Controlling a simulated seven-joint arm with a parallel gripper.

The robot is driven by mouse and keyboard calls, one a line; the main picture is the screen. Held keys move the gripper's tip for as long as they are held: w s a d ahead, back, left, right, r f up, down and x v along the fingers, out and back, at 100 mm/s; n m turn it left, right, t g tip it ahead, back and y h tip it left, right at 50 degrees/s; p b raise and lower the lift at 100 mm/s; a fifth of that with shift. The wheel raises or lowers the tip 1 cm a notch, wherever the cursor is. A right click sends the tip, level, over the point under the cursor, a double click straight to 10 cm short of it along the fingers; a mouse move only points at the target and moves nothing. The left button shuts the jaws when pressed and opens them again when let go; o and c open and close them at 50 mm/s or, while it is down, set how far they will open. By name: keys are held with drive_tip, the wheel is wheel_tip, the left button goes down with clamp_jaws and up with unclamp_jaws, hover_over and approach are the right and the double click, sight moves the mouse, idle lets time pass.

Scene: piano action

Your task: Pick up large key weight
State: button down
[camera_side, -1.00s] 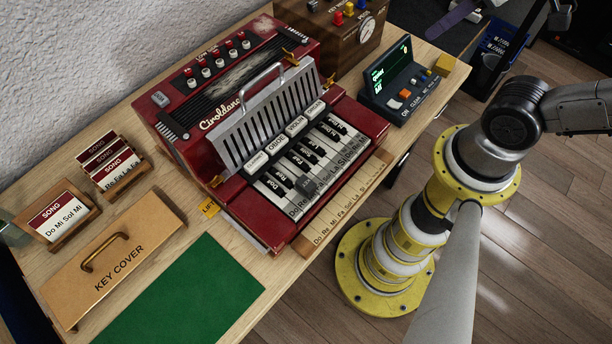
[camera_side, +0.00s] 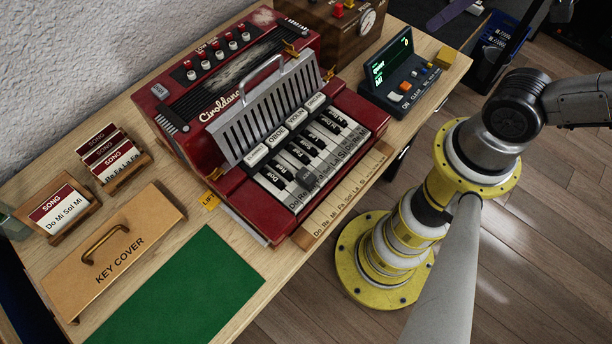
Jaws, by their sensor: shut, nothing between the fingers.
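No other weight can be made out.
A wooden key cover (camera_side: 125,250), a green mat (camera_side: 180,290) and song card holders (camera_side: 65,210) lie left of the instrument. A control box with a screen (camera_side: 403,80) and a wooden box with a gauge (camera_side: 345,30) stand behind right. The green mat is bare.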

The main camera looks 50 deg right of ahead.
drive_tip(key=shift+c, duration=1.8)
unclamp_jaws()
drive_tip(key=w+a+r+n, duration=0.2)
drive_tip(key=w+n, duration=0.2)
drive_tip(key=n, duration=0.1)
drive_tip(key=n+g, duration=0.5)
drive_tip(key=n, duration=0.8)
hover_over(306, 176)
wheel_tip(306, 176, down, 11)
drive_tip(key=f, duration=0.7)
drive_tip(key=shift+d+f, duration=0.2)
drive_tip(key=shift+d, duration=0.1)
drive_tip(key=shift+a+f, duration=0.15)
drive_tip(key=shift+f, duration=1.2)
drive_tip(key=shift+a+f, duration=0.15)
drive_tip(key=shift+f, duration=1.2)
